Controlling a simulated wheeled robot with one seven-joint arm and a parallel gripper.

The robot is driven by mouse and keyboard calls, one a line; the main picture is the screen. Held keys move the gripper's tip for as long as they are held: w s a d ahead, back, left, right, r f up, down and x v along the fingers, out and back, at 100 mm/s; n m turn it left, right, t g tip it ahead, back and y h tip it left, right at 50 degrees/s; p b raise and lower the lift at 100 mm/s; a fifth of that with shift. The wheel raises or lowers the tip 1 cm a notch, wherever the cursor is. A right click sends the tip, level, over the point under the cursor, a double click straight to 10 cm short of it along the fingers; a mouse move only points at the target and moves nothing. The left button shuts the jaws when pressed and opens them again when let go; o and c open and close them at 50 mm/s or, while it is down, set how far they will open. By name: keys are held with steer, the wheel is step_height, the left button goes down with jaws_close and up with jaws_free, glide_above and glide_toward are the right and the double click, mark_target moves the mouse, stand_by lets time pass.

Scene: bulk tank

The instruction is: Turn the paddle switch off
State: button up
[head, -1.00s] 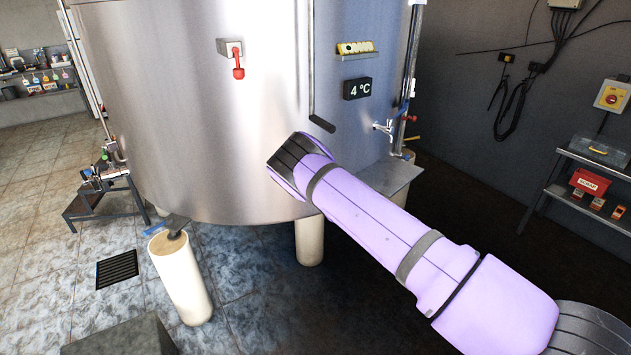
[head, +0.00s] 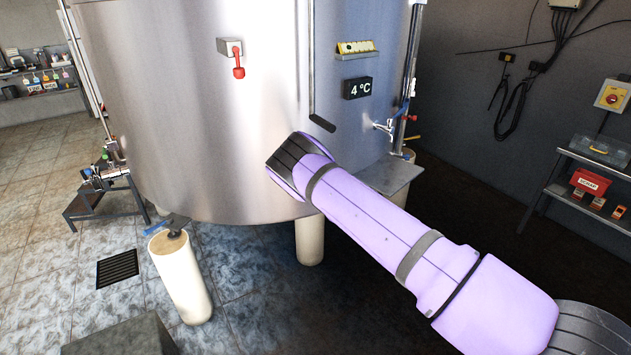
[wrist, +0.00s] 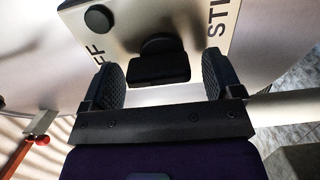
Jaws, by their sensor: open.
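The paddle switch (wrist: 160,68) is a black paddle with a rounded top on a pale plate (wrist: 205,18) in the wrist view. Cut-off lettering reads "FF" at the plate's left and "STI" at its right. My gripper (wrist: 163,80) is open, with one dark finger on either side of the paddle. I see gaps between the fingers and the paddle. In the head view my gripper (head: 279,166) is in front of the lower tank wall. It hides the switch and its plate there.
The steel tank (head: 180,120) fills the middle. It carries a red lever (head: 238,71), a hanging dark-gripped rod (head: 321,123), a 4 °C display (head: 357,88) and a tap (head: 384,127). A round black knob (wrist: 97,18) is on the plate. A shelf rack (head: 590,160) stands at right.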

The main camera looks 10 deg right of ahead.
steer(key=s+d, duration=0.1)
steer(key=s, duration=0.9)
steer(key=shift+s+d, duration=0.25)
steer(key=d+r+m+g+h, duration=0.4)
steer(key=r+m, duration=0.5)
steer(key=r, duration=0.7)
steer(key=s+d+r+m+g, duration=0.3)
steer(key=s+r+m, duration=0.3)
steer(key=s+r, duration=0.85)
steer(key=s+r+m+g+y, duration=0.1)
steer(key=s+r, duration=0.5)
steer(key=s, duration=0.2)
steer(key=s+r+m+g+y, duration=0.1)
steer(key=s+r+m+g, duration=0.1)
steer(key=s+r, duration=0.5)
steer(key=s+m+g, duration=0.1)
steer(key=s+g, duration=0.1)
steer(key=s, duration=2)
steer(key=shift+s+a+r+m+g+h, duration=0.15)
steer(key=shift+s+a+m+g+h, duration=0.15)
steer(key=shift+a, duration=0.05)
